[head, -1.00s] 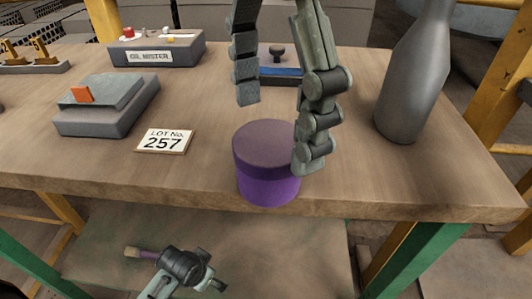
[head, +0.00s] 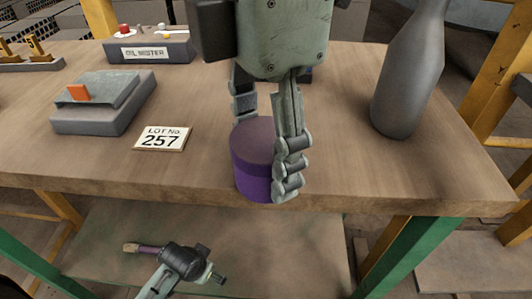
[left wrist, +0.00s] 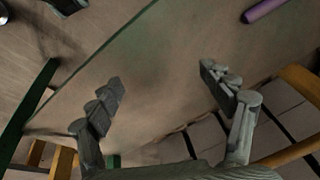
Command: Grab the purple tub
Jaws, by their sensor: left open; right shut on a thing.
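The purple tub (head: 250,180), a short cylinder with a duller purple lid, stands upright near the front edge of the workbench (head: 350,180). My right gripper (head: 262,150) is over it from above, shut on it. One finger lies along the tub's right front side and hides it; the other is at its far side, with its tip hidden behind the lid. My left gripper (left wrist: 161,75) is open and empty in the left wrist view, its fingers spread wide. A grey-green and black jointed part low in the head view looks like part of it.
A grey bottle (head: 410,80) stands right of the tub. Left are a lot-number card (head: 162,138), a grey box with an orange tab (head: 105,103) and an oil mister box (head: 150,50). A purple rod (left wrist: 265,8) is beyond my left gripper. Bench between card and tub is clear.

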